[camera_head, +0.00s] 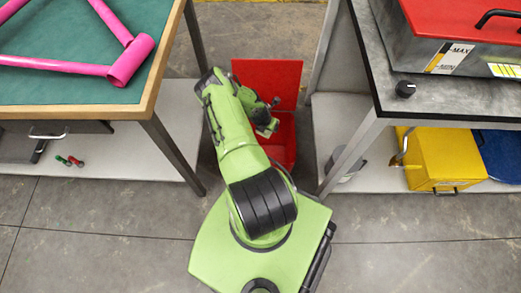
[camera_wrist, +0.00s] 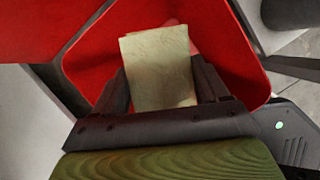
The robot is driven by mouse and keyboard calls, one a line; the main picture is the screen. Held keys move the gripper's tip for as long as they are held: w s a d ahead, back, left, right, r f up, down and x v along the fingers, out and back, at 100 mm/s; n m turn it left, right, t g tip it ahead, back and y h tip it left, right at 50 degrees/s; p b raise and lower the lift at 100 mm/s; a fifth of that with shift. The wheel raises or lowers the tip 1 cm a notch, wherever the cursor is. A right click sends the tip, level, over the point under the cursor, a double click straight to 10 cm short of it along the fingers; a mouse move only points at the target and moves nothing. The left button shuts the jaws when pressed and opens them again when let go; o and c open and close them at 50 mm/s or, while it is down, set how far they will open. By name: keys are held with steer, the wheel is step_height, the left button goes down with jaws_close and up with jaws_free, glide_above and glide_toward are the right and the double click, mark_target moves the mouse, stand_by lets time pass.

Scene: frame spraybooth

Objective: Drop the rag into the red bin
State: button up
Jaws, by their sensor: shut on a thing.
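The red bin (camera_head: 283,140) stands on the floor between the two tables, with its red lid (camera_head: 268,72) raised at the back. In the wrist view the bin's red inside (camera_wrist: 225,35) fills the area beyond my gripper. My gripper (camera_wrist: 163,88) is shut on a pale yellow-green rag (camera_wrist: 160,65), which lies in front of the bin's opening in that view. How far the rag is above or inside the bin cannot be told. In the head view my arm covers part of the bin, and the rag is hidden.
A green-topped table (camera_head: 60,85) with a pink frame (camera_head: 125,60) is on the left. A grey bench (camera_head: 375,75) with a red-lidded metal tank (camera_head: 450,50) is on the right. A yellow box (camera_head: 440,160) sits below it. The front floor is clear.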

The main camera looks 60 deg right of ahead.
steer(key=o, duration=1.1)
steer(key=p+v, duration=0.7)
steer(key=v, duration=0.8)
steer(key=shift+a+r, duration=0.25)
steer(key=shift+r, duration=0.1)
steer(key=shift+w, duration=0.1)
